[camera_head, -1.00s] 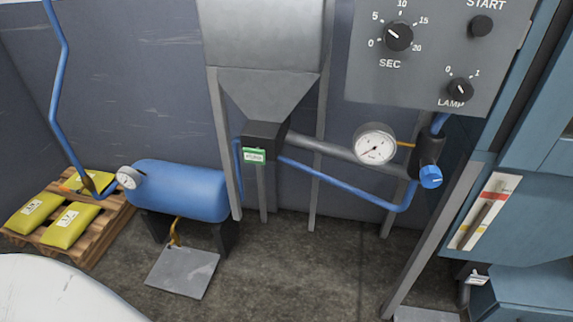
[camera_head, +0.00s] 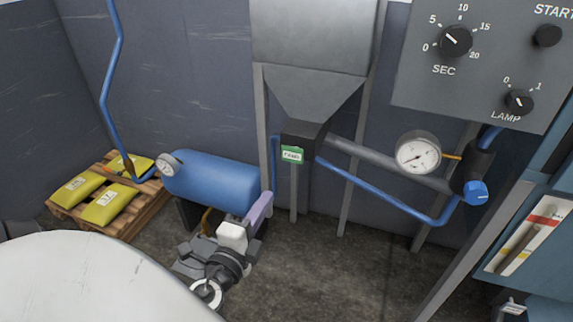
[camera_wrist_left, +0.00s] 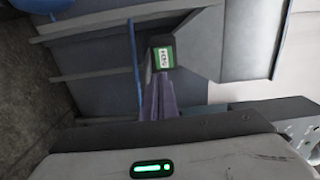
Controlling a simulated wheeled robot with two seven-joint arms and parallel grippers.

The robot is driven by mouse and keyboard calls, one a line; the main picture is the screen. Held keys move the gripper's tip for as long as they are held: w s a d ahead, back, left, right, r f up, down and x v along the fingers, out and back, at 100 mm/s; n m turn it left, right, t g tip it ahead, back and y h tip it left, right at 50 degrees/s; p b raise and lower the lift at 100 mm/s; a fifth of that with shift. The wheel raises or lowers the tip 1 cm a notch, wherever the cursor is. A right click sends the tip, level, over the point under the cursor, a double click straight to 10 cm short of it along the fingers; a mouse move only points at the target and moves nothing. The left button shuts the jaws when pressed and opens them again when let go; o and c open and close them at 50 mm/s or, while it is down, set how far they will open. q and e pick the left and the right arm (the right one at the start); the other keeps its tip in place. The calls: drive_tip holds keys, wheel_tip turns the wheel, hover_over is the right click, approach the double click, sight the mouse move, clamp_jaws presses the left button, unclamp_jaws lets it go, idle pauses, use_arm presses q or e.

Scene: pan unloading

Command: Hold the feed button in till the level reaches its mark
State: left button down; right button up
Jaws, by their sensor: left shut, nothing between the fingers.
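A small green plate with a white patch and lettering too small to read for certain (camera_head: 292,154) sits on the black box under the grey hopper (camera_head: 305,95); I cannot make out a separate feed button. The plate also shows in the left wrist view (camera_wrist_left: 163,57). A white level strip with a red band and a yellow band (camera_head: 530,232) is at the right edge. My left gripper (camera_head: 265,203) is shut and empty, below and left of the plate. In the left wrist view its purple fingers (camera_wrist_left: 160,88) point at the plate.
A blue tank (camera_head: 212,182) stands left of the hopper legs, and a pallet with yellow bags (camera_head: 108,205) is further left. A blue pipe (camera_head: 385,195) and a round gauge (camera_head: 418,154) are to the right. A control panel (camera_head: 480,90) is at upper right.

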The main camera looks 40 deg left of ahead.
use_arm(q)
drive_tip(key=shift+r, duration=0.3)
drive_tip(key=shift+w, duration=0.1)
drive_tip(key=p, duration=0.2)
approach(291, 156)
drive_tip(key=x, duration=0.6)
drive_tip(key=shift+w, duration=0.2)
use_arm(e)
drive_tip(key=shift+s+d+r, duration=0.15)
drive_tip(key=shift+d+r, duration=0.15)
drive_tip(key=shift+r, duration=0.2)
